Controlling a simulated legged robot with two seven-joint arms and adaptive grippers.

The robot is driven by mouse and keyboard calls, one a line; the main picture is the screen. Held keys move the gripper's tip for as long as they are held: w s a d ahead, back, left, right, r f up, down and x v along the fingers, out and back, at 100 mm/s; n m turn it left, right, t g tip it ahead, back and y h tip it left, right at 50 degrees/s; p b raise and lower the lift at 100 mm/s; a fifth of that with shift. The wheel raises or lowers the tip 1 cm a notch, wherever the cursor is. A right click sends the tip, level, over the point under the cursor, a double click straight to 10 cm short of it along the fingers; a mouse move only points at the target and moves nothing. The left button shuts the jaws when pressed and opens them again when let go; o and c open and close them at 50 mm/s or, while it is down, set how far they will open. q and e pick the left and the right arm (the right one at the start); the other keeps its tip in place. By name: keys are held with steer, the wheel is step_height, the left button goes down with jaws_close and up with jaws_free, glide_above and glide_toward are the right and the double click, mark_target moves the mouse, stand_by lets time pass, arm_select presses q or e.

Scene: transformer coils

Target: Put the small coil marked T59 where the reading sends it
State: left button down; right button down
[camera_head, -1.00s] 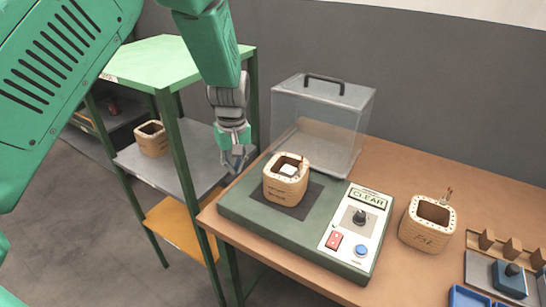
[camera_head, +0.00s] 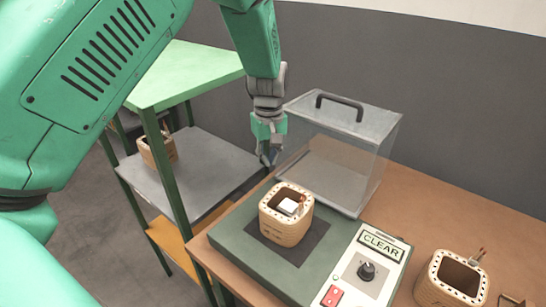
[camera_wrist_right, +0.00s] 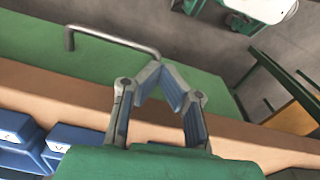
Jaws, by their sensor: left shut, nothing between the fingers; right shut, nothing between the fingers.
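A tan coil (camera_head: 286,218) with a white block inside stands on the dark pad of the green tester (camera_head: 228,238). Its side marking is too small to read. The tester's display (camera_head: 381,246) reads CLEAR. A second coil (camera_head: 445,285) stands on the bench right of the tester, cut by the bottom edge; I cannot read T59 on it. A third coil (camera_head: 158,152) is on the shelf rack, partly behind a post. My left gripper (camera_head: 269,163) is shut and empty, just behind the tested coil. My right gripper (camera_wrist_right: 162,68) is shut and empty in the wrist view, above a green surface.
A clear cover (camera_head: 345,150) with a black handle stands behind the tester, close to my left gripper. The green rack (camera_head: 190,72) has a grey shelf (camera_head: 205,165) and an orange one (camera_head: 170,238). Blue bins (camera_wrist_right: 72,138) show in the wrist view.

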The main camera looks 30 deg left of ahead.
mark_target(277, 193)
arm_select(q)
step_height(277, 193, down, 8)
steer(key=shift+w+a+r, duration=0.1)
steer(key=shift+w+a, duration=0.05)
steer(key=shift+s+d+r+p, duration=0.25)
steer(key=shift+s+d+p, duration=0.2)
steer(key=shift+s+d, duration=0.7)
steer(key=shift+d, duration=0.75)
steer(key=shift+s+d+p, duration=0.4)
steer(key=shift+s+p, duration=0.1)
steer(key=shift+p, duration=0.25)
arm_select(e)
steer(key=shift+a+r, duration=0.2)
steer(key=shift+r, duration=0.4)
steer(key=shift+a+r, duration=0.2)
steer(key=shift+r, duration=0.35)
